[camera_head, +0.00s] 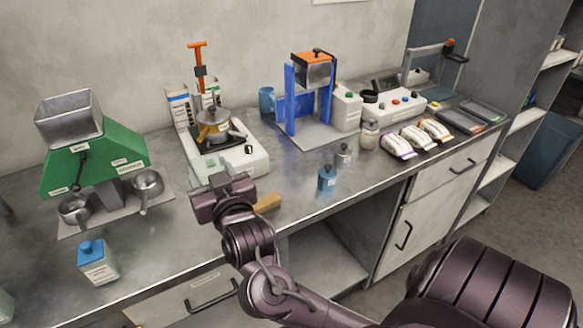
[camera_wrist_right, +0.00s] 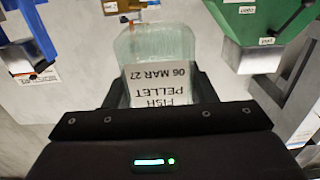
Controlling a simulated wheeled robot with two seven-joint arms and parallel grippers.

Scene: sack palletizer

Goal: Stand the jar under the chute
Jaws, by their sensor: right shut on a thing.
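A translucent pale-green jar (camera_wrist_right: 160,48) with a white label reading FISH PELLET 06 MAR 27 is between the fingers of my right gripper (camera_wrist_right: 160,95), which is shut on it. The label reads upside down in the right wrist view. In the head view my right gripper (camera_head: 222,197) is above the front of the bench, and the jar is hidden behind it. A green stand (camera_head: 110,160) carries another hopper (camera_head: 70,117). I cannot tell which is the chute. My left gripper is not in view.
Steel pans (camera_head: 147,185) sit under the green stand. A pot (camera_head: 213,124) stands on a white burner unit (camera_head: 237,155). A blue bottle (camera_head: 327,178), a small metal canister (camera_head: 343,154) and a blue-capped bottle (camera_head: 98,262) stand on the bench. Pouches (camera_head: 400,146) lie at the right.

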